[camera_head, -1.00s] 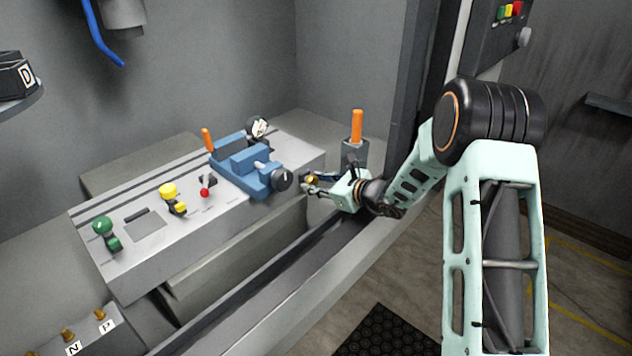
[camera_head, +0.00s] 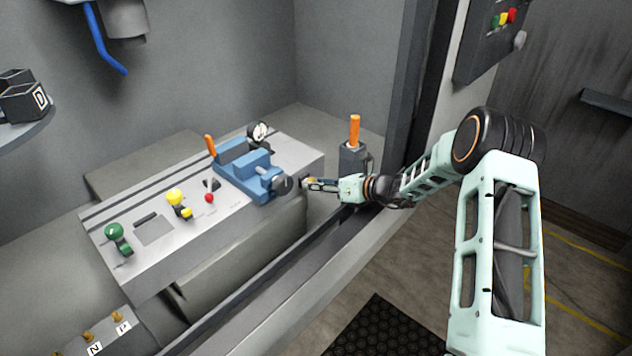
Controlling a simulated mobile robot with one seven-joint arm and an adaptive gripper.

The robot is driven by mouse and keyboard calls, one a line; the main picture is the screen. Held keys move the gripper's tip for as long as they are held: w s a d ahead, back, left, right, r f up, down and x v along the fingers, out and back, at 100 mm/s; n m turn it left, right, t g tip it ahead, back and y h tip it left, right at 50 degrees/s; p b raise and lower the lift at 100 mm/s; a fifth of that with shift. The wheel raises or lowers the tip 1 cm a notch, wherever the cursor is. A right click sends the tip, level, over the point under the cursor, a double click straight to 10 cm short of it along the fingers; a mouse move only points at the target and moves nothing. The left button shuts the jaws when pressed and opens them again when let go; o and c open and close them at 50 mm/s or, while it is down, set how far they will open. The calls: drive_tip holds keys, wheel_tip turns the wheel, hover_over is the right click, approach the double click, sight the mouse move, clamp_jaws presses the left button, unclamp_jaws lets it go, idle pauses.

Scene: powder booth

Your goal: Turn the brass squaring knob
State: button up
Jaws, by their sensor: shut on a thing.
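The brass squaring knob (camera_head: 310,181) is on the right end of the grey machine table, just right of the blue vise's dark handle. Only a small bit of brass shows between my fingers. My gripper (camera_head: 312,184) reaches in from the right, roughly level, and is shut on the knob. The fingers hide most of the knob, so its turned angle cannot be seen.
The blue vise (camera_head: 248,170) with its black round handle (camera_head: 282,184) stands close left of my fingers. A grey post with an orange handle (camera_head: 354,130) rises behind my wrist. Yellow (camera_head: 175,198), red (camera_head: 209,198) and green (camera_head: 114,231) controls sit farther left on the table (camera_head: 150,262).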

idle(0.4)
drive_tip(key=o, duration=1.1)
drive_tip(key=shift+o, duration=0.2)
drive_tip(key=v, duration=1.2)
